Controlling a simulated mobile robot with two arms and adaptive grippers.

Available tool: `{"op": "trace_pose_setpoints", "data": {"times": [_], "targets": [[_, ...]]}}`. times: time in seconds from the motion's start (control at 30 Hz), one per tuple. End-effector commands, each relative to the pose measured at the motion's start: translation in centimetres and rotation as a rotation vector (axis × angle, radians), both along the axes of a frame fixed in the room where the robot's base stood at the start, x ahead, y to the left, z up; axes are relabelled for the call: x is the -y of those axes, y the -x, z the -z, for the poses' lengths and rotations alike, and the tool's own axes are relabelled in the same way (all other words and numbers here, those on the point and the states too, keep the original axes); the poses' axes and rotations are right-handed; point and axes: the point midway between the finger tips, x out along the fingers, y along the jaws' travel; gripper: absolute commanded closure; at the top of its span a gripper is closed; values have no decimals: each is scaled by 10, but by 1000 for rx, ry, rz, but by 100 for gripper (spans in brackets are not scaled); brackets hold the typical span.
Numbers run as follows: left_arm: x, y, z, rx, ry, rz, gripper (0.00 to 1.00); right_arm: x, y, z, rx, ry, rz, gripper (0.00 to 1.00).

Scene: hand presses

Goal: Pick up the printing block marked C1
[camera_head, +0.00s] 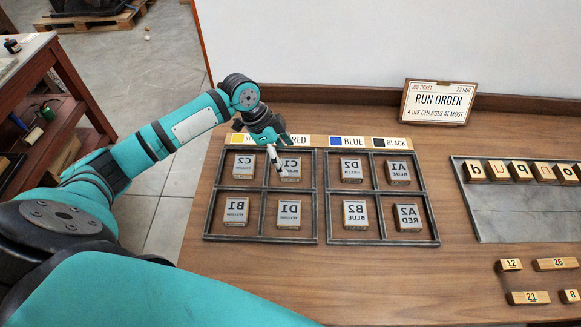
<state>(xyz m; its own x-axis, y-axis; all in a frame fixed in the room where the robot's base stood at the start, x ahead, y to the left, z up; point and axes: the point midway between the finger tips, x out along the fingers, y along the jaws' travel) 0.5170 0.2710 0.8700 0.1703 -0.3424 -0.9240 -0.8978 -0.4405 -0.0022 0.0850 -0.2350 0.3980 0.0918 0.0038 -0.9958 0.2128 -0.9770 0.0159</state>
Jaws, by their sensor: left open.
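The printing block C1 (292,169) lies in the upper right compartment of the left metal frame (265,190), its lettering mirrored. My left gripper (277,160) points down at the left side of this block and covers part of it. The gripper is open, with nothing seen between its fingers. I cannot tell whether a fingertip touches the block. My right gripper is not in view.
Block C2 (244,166) is left of C1, and D1 (288,214) is in front. A second frame (382,240) holds several blocks. A colour label strip (315,141) runs behind. A type tray (520,225) and numbered pieces (528,298) lie right. Bare wood is in front.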

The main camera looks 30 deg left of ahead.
Motion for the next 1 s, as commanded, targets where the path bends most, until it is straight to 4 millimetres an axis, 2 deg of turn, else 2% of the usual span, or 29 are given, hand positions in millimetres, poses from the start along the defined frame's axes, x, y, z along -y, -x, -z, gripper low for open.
{"op": "trace_pose_setpoints", "data": {"times": [0.1, 0.23, 0.53, 0.9, 1.0], "targets": [[10, 0, 17, -6, 2, 0, 21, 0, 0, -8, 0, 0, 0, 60], [14, -4, 32, -2, 1, 1, 21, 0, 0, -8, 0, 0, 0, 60], [16, -5, 38, 0, 0, 1, 21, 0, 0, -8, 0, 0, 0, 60], [16, -5, 38, 0, 0, 1, 68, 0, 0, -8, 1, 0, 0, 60], [16, -5, 37, 0, 0, 1, 70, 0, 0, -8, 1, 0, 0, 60]]}}
